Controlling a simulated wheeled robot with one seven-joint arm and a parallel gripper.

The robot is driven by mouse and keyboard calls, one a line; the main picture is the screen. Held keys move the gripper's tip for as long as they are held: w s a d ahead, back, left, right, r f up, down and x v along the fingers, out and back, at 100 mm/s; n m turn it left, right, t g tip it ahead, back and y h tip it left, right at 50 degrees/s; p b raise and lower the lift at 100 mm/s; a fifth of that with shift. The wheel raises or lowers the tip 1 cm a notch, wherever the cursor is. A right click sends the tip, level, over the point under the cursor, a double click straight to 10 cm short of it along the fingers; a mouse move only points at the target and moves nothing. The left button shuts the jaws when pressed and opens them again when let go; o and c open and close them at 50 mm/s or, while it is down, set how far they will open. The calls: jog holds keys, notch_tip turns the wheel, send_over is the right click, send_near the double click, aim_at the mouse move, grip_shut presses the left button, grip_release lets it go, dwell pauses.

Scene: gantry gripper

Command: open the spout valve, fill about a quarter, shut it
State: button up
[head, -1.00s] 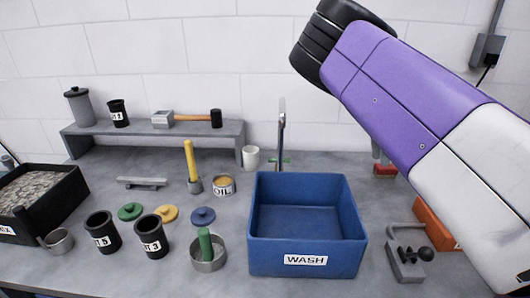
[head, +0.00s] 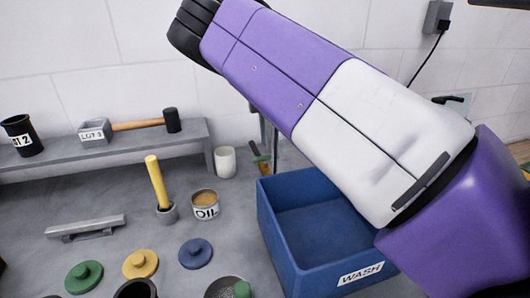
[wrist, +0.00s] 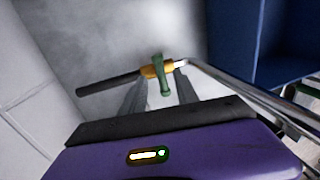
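The spout's upright metal pipe (head: 276,148) stands behind the blue WASH basin (head: 330,262), with its top hidden by my arm. A small green and orange-brown part (head: 260,158) shows beside it. In the wrist view, a green lever (wrist: 163,78) crosses an orange collar with a dark bar (wrist: 108,84) to its left. A shiny metal pipe (wrist: 240,92) runs to the right. My gripper (wrist: 160,84) is open, its fingers either side of the lever with gaps visible. I cannot tell whether either finger touches it. The basin's inside is partly hidden; no water is visible.
A white cup (head: 225,162) stands left of the spout. An OIL tin (head: 205,204), a yellow-handled tool (head: 157,183) and several coloured lids lie left of the basin. A shelf (head: 110,160) holds a mallet (head: 145,124). The basin wall (wrist: 283,40) is close at right in the wrist view.

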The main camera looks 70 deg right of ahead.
aim_at(266, 159)
jog(key=shift+s+a+f, duration=0.15)
jog(key=shift+f, duration=0.85)
jog(key=shift+s+a+f, duration=0.15)
jog(key=shift+f, duration=0.85)
grip_shut()
